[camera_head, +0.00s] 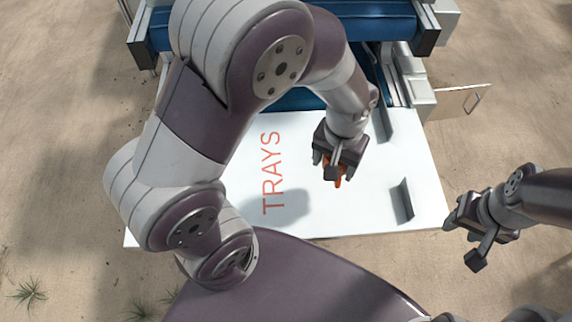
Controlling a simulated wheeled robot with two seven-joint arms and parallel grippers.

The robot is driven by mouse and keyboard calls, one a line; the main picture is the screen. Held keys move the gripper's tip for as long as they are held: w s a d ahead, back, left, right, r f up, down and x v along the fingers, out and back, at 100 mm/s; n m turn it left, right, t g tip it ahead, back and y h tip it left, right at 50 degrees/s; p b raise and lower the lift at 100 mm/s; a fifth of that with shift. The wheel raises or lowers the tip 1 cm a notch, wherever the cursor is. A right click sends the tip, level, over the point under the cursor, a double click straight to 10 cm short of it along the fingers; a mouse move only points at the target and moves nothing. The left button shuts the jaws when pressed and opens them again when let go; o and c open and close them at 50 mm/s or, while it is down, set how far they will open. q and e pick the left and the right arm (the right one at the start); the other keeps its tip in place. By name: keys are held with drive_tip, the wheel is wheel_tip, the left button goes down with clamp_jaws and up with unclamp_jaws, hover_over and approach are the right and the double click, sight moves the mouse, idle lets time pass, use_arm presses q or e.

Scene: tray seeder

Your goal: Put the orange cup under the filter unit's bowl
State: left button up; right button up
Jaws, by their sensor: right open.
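My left gripper (335,167) hangs over the white board marked TRAYS, right of the lettering. A small orange thing (339,182) shows at its fingers, mostly hidden by them; it may be the orange cup, but I cannot tell its shape. I cannot tell whether the fingers are closed on it or only above it. My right gripper (464,238) is open and empty, off the board's right edge above sandy ground. I make out no filter unit or bowl in this view.
The white board (300,215) has short grey upright plates (402,200) on its right side. A blue and grey machine (385,27) stands behind it. A thin panel with a handle (460,101) sticks out at right. Sandy ground around is mostly clear.

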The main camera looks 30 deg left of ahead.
use_arm(q)
drive_tip(key=shift+a+f+n, duration=0.1)
drive_tip(key=shift+n, duration=0.3)
drive_tip(key=shift+w+a+f, duration=0.1)
drive_tip(key=shift+a+f, duration=0.05)
drive_tip(key=shift+a, duration=0.15)
hover_over(284, 173)
drive_tip(key=shift+n, duration=0.3)
wheel_tip(284, 173, down, 7)
drive_tip(key=shift+r, duration=0.1)
wheel_tip(284, 173, down, 4)
drive_tip(key=shift+r, duration=0.1)
drive_tip(key=shift+f, duration=0.2)
drive_tip(key=o, duration=1)
drive_tip(key=shift+o, duration=0.2)
drive_tip(key=shift+r, duration=0.1)
